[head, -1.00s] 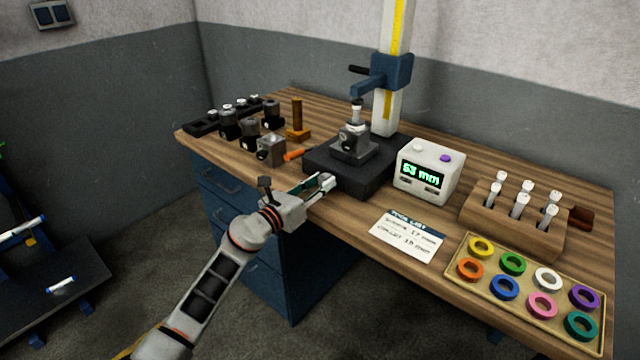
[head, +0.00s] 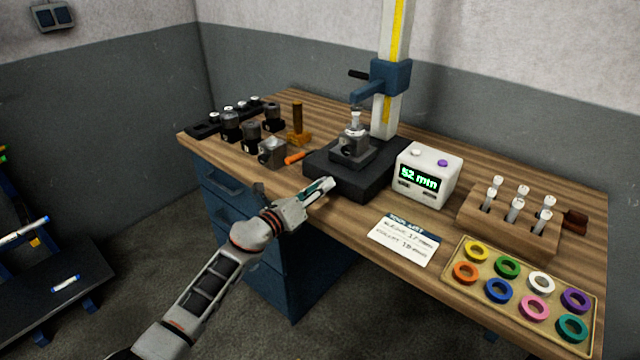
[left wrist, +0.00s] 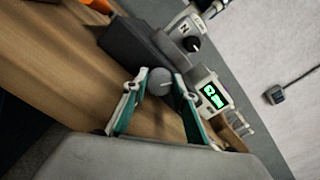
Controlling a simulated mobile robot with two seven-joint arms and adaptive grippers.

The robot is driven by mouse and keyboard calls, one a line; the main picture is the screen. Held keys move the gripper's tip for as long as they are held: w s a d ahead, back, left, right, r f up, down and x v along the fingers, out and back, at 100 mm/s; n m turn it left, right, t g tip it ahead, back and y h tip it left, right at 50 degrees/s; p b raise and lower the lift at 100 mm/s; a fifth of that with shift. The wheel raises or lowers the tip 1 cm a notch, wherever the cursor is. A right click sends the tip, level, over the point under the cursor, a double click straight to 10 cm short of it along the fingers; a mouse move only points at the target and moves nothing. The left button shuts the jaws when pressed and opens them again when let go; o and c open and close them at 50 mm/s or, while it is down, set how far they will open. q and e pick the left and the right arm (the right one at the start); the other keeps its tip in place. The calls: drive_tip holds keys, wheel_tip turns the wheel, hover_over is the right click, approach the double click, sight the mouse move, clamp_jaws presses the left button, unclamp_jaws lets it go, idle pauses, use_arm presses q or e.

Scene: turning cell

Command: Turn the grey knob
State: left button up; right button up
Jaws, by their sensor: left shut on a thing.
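The grey knob (left wrist: 160,82) shows in the left wrist view as a round end with a pale line, on the side of the dark base (head: 345,178) of the column stand. My left gripper (head: 328,187) reaches the front of that base. In the left wrist view its two fingers (left wrist: 155,88) are shut on the knob, one on each side. In the head view the fingers hide the knob. The white readout box (head: 428,176) to the right shows a green number that looks like 52 mm. My right gripper is not in view.
A paper card (head: 404,240), a tray of coloured rings (head: 450,287) and a wooden rack (head: 520,230) lie to the right. Dark tool holders (head: 230,126), a metal block (head: 271,152) and an orange-handled tool (head: 297,157) stand to the left.

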use_arm(q)
drive_tip(key=shift+n+p, duration=0.3)
drive_tip(key=shift+n, duration=0.9)
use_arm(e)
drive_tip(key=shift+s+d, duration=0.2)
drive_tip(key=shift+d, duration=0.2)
use_arm(q)
drive_tip(key=o, duration=1.1)
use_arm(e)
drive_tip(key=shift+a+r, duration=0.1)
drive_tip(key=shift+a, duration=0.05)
use_arm(q)
drive_tip(key=shift+f, duration=0.1)
